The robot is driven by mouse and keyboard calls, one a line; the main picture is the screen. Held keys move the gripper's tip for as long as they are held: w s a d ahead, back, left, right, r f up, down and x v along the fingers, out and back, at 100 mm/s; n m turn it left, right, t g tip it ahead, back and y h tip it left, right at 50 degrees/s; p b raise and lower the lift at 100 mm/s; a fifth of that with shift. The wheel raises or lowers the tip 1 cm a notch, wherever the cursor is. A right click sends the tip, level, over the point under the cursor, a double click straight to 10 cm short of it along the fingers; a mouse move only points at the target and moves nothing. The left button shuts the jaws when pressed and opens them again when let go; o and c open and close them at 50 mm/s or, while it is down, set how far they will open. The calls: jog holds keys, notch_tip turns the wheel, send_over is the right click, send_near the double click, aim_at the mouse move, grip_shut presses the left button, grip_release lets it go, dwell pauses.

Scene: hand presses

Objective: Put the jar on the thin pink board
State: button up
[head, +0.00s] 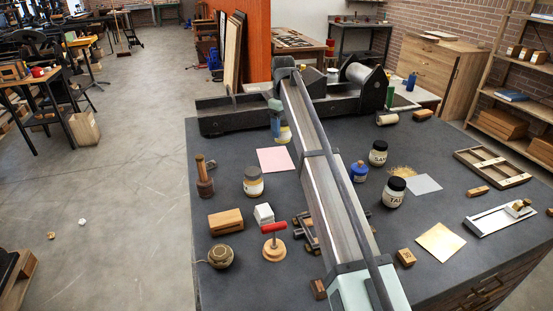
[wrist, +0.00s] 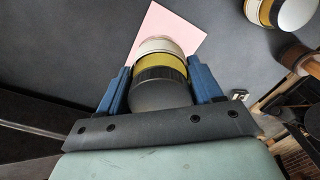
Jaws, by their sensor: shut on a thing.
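My gripper (head: 279,128) is shut on a jar (head: 285,135) with a dark lid and a yellow and white body. In the wrist view the jar (wrist: 162,72) sits between the two blue fingers (wrist: 158,88), its black lid towards my palm. The thin pink board (head: 274,161) lies flat on the dark bench top. In the head view the held jar is just beyond the board's far right corner. In the wrist view the pink board (wrist: 158,22) shows behind the jar, partly hidden by it. Whether the jar touches the bench is unclear.
A similar jar (head: 253,184) stands left of my arm, near the board. Labelled jars (head: 393,193) and a blue bottle (head: 359,172) stand right. A press (head: 225,115) stands behind.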

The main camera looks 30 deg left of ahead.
jog(key=a, duration=0.4)
jog(key=m, duration=0.1)
send_over(275, 158)
jog(key=shift+s+f, duration=0.15)
jog(key=shift+f, duration=4.55)
jog(key=shift+f, duration=0.1)
jog(key=o, duration=1.2)
notch_tip(275, 158, up, 12)
jog(key=shift+r, duration=0.1)
